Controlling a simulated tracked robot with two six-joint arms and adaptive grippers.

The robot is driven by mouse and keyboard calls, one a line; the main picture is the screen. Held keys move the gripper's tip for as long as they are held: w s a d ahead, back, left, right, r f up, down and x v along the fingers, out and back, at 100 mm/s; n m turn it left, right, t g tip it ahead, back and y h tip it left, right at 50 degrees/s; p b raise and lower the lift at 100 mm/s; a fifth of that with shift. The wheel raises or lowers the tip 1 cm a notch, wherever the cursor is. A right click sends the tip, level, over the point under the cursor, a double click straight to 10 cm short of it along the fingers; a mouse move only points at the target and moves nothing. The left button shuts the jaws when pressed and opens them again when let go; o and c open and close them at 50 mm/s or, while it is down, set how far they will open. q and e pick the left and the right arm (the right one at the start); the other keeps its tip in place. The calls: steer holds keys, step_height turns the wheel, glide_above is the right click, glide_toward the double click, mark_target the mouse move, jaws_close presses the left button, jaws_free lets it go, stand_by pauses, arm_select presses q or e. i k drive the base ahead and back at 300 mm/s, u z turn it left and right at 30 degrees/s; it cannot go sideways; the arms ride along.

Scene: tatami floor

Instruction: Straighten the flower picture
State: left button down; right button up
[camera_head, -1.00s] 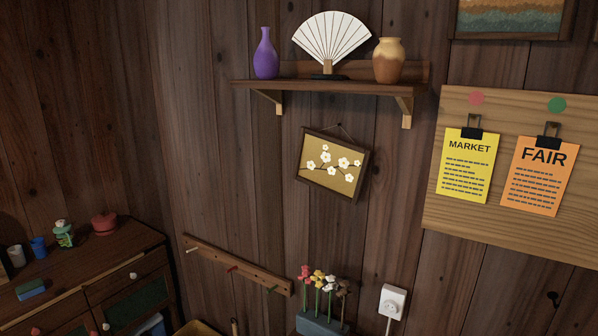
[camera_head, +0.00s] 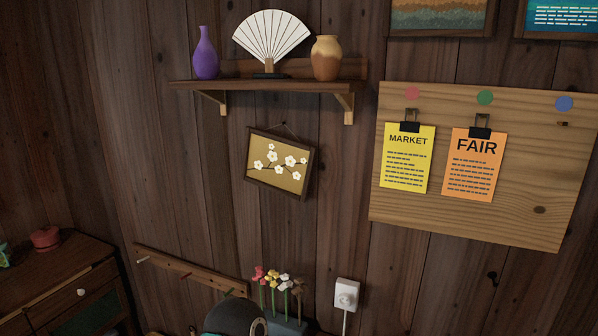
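The flower picture (camera_head: 280,163), white blossoms on a gold ground in a dark wooden frame, hangs on the plank wall below the shelf. It hangs by a cord from a nail (camera_head: 284,124). It is tilted, with its right side lower than its left compared with the shelf. Nothing touches it from the front. Neither gripper shows. A dark rounded part, seemingly of my arm, shows at the bottom edge, in front of the lower wall.
Above is a shelf (camera_head: 270,86) with a purple vase (camera_head: 205,55), a fan (camera_head: 271,40) and a brown vase (camera_head: 326,58). A notice board (camera_head: 540,160) is right. Below are a peg rail (camera_head: 190,271), flowers (camera_head: 285,279) and a socket (camera_head: 347,294). The wall around the picture is clear.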

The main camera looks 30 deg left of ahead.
mark_target(283, 166)
steer(key=u, duration=0.3)
steer(key=i, duration=0.15)
steer(key=z, duration=1.9)
steer(key=k, duration=2.05)
steer(key=u, duration=1.4)
steer(key=i, duration=1.25)
steer(key=u, duration=0.1)
